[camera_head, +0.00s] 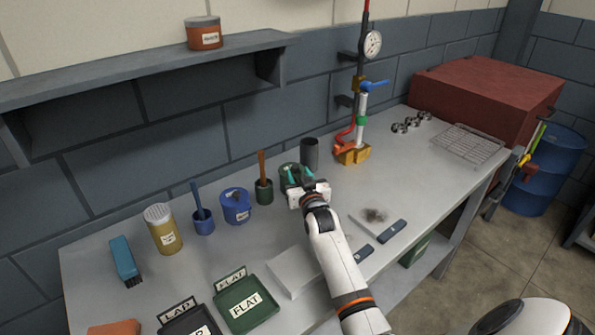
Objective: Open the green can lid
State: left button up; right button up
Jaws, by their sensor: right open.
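A dark green can (287,170) stands at the back of the grey workbench, partly hidden behind my right gripper. My right gripper (301,176) is open, with its two teal fingertips apart right at the can's upper part. I cannot tell whether the fingers touch the can or its lid. The lid's state is hidden by the gripper. My left gripper is not in view.
A dark grey cylinder (310,152) stands close behind the gripper. The bench (430,170) is clear at centre right.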

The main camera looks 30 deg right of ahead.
aim_at(294, 169)
jog(key=shift+x, duration=1.1)
grip_shut()
